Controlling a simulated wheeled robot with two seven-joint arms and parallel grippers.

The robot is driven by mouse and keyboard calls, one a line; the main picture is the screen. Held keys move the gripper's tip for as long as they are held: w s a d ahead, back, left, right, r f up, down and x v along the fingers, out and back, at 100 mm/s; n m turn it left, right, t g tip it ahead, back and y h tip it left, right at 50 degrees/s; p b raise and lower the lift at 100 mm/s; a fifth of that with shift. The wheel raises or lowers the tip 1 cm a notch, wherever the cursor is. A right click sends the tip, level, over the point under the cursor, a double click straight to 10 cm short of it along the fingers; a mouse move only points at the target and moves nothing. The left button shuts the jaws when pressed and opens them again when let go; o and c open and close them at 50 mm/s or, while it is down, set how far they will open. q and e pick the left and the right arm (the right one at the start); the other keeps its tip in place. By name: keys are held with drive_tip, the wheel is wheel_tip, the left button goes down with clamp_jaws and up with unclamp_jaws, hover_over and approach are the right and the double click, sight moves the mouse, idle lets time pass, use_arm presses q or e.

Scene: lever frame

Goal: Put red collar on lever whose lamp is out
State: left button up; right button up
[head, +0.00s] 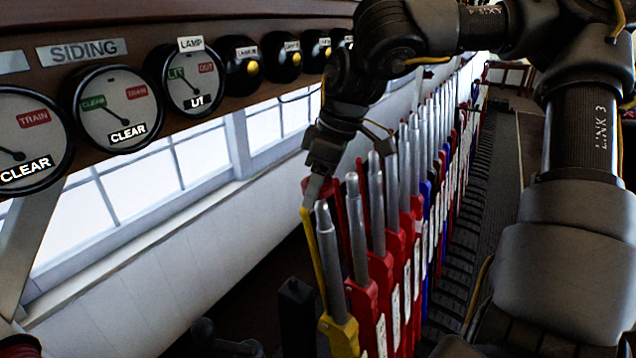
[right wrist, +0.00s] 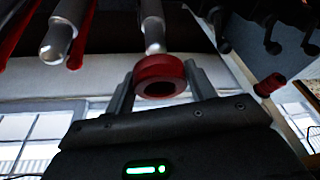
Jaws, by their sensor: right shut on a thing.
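The red collar (right wrist: 146,72) is a thick ring between the two fingers of my right gripper (right wrist: 160,82), which is shut on it. Its hole looks empty. A bare lever tip (right wrist: 153,45) shows just beyond it; I cannot tell whether they touch. In the head view my right gripper (head: 316,188) is at the near end of the lever row, by the tip of the nearest lever (head: 328,255), which has a yellow base. The lamp dial (head: 186,82) has its needle on the green LIT side. My left gripper is not in view.
More levers with red bases (head: 383,272) stand close together, running back to the right, with blue ones further along. Several dials and black round units with yellow centres line the shelf above. Another red cylinder (right wrist: 270,84) shows at right in the wrist view.

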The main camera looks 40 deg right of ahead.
sight(326, 203)
drive_tip(key=shift+b, duration=0.3)
idle(0.4)
drive_tip(key=shift+f, duration=0.15)
drive_tip(key=shift+s+d+f+b, duration=0.1)
drive_tip(key=shift+s+f+b, duration=0.1)
drive_tip(key=shift+f+b, duration=0.85)
drive_tip(key=shift+s+f+b, duration=0.15)
drive_tip(key=shift+f+b, duration=0.65)
drive_tip(key=shift+b, duration=0.3)
drive_tip(key=shift+s+d+f+b, duration=0.1)
drive_tip(key=shift+s+f+b, duration=0.1)
drive_tip(key=shift+f+b, duration=0.85)
drive_tip(key=shift+r, duration=0.15)
drive_tip(key=o, duration=1)
drive_tip(key=shift+o, duration=0.4)
drive_tip(key=p+v, duration=0.6)
drive_tip(key=v, duration=0.3)
